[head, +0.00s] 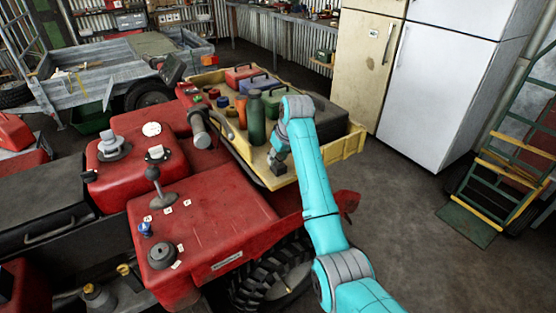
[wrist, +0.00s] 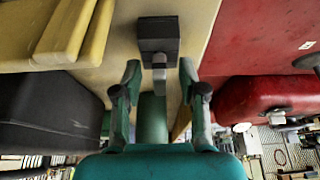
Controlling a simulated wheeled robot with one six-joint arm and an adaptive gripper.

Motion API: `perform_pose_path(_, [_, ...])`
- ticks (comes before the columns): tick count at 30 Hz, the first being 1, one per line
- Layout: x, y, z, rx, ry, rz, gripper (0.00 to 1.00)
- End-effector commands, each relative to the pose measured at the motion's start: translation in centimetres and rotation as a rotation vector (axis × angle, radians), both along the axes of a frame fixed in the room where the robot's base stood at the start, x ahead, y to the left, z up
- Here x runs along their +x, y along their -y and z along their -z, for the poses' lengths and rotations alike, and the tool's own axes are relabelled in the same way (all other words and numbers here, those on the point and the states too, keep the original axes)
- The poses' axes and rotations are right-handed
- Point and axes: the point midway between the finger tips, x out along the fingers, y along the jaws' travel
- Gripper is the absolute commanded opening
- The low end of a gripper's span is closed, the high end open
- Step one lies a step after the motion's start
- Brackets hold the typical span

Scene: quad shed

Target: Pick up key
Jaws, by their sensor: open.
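A dark block with a short grey metal piece, which looks like the key (wrist: 158,38), shows in the wrist view against the yellow bed, just beyond my fingertips. My gripper (wrist: 160,70) is open, its two fingers apart on either side of the line to the grey piece. I see no contact between the fingers and it. In the head view my gripper (head: 277,154) is low over the near edge of the yellow cargo bed (head: 343,146). A small dark shape beneath it may be the same key; the gripper partly hides it.
A green bottle (head: 256,118), an orange bottle (head: 241,110) and several boxes stand in the bed close to my gripper. The red vehicle body (head: 205,225) lies to the left.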

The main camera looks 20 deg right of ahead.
Motion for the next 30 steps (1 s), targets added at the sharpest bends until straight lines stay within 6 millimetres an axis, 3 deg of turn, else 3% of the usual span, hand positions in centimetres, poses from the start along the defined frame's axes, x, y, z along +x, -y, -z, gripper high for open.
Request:
perform_pose_path(2, [0.0, 0.0, 0.0, 0.0, 0.0, 0.0, 0.39])
perform_pose_path(6, [0.0, 0.0, 0.0, 0.0, 0.0, 0.0, 0.04])
perform_pose_path(7, [0.0, 0.0, 0.0, 0.0, 0.0, 0.0, 0.0])
perform_pose_path(20, [0.0, 0.0, -0.7, -0.001, 0.002, -0.001, 0.0])
perform_pose_path(30, [0.1, 0.0, -6.6, 0.0, 0.004, -0.001, 0.0])
